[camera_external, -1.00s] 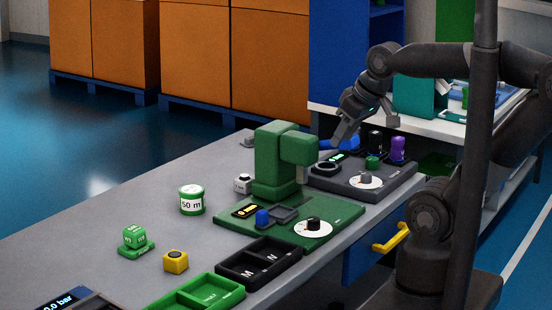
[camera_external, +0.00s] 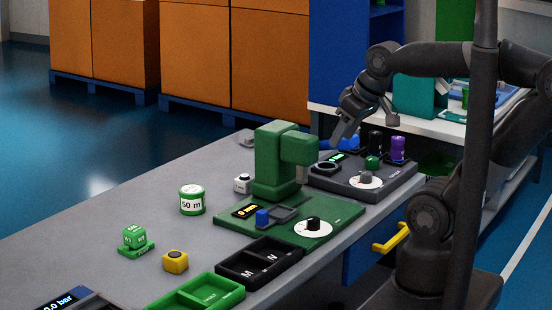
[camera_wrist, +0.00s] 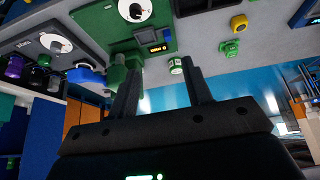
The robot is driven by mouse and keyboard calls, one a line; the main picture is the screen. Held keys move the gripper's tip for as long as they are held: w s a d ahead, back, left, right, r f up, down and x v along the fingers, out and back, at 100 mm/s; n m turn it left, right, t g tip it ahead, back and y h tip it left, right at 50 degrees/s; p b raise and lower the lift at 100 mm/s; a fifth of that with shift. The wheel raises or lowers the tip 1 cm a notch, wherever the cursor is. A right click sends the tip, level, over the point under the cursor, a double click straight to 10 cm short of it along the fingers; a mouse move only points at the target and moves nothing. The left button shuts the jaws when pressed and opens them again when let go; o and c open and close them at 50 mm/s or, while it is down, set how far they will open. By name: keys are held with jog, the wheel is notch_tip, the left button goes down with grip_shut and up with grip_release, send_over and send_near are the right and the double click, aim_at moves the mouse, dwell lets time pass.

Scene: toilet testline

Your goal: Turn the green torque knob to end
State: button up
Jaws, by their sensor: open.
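A small green knob (camera_external: 373,162) stands on the dark grey station (camera_external: 397,190) at the far end of the bench, behind a white dial with a grey knob (camera_external: 367,177). The green knob also shows at the left of the wrist view (camera_wrist: 44,60). A second white dial with a black knob (camera_external: 313,224) sits on the green station (camera_external: 345,214). No torque label is readable. My gripper (camera_external: 366,128) is open and empty above the back of the grey station, apart from the knobs. In the wrist view its two fingers (camera_wrist: 160,70) are spread.
Black (camera_external: 376,142) and purple (camera_external: 397,148) cylinders stand behind the green knob, with a blue part (camera_external: 345,143) to their left. A tall green press (camera_external: 275,160) stands left of the grey station. The bench's left side has free room.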

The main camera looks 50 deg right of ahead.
jog(key=shift+o, duration=1.4)
jog(key=w+d+r+n+g+h, duration=0.1)
jog(key=w+d+n+g+h, duration=0.1)
jog(key=w+d, duration=0.7)
jog(key=shift+w+r+n, duration=0.35)
jog(key=shift+w+n, duration=0.05)
jog(key=shift+w, duration=0.35)
jog(key=n+g+y, duration=0.2)
jog(key=n+g, duration=0.2)
jog(key=n, duration=0.2)
send_over(372, 159)
notch_tip(372, 159, down, 16)
jog(key=f, duration=1)
jog(key=shift+d+f, duration=0.2)
jog(key=c, duration=1)
